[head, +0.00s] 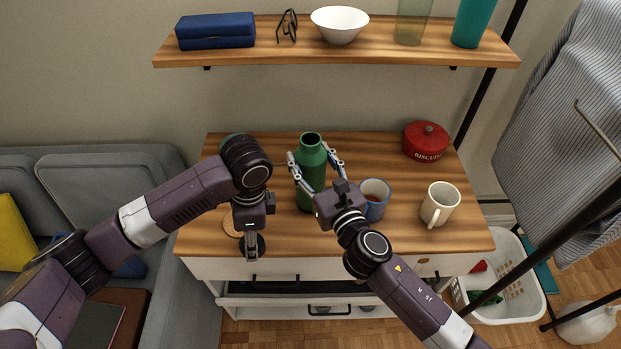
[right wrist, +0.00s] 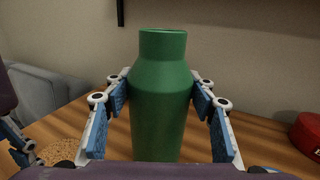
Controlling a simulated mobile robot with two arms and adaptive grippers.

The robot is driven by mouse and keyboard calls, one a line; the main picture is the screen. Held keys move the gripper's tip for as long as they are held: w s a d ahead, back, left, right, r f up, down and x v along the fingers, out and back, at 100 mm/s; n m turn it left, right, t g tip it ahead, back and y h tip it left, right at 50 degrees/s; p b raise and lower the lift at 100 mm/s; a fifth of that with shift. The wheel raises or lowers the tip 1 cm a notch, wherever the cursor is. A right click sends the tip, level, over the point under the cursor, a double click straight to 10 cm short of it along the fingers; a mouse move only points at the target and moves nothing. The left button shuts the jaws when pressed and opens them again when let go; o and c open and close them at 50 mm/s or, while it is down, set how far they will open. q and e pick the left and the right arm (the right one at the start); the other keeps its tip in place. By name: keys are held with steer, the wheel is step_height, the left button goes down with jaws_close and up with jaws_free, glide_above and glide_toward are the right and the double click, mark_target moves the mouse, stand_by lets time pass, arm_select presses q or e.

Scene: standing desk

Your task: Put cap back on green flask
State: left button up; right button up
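The green flask (head: 311,172) stands upright on the wooden desk top with its mouth open and no cap on it. It fills the middle of the right wrist view (right wrist: 160,95). My right gripper (head: 308,156) has one finger on each side of the flask, and its pads appear to touch the flask's sides. My left gripper (head: 252,252) points down near the desk's front edge, left of the flask. A dark round thing (head: 259,241), perhaps the cap, shows at its fingers. Whether it is held is unclear.
A cork coaster (head: 229,223) lies by my left gripper. A shelf (head: 290,53) runs above the back.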

jaws_close()
steer(key=shift+r, duration=0.15)
steer(key=shift+r, duration=0.15)
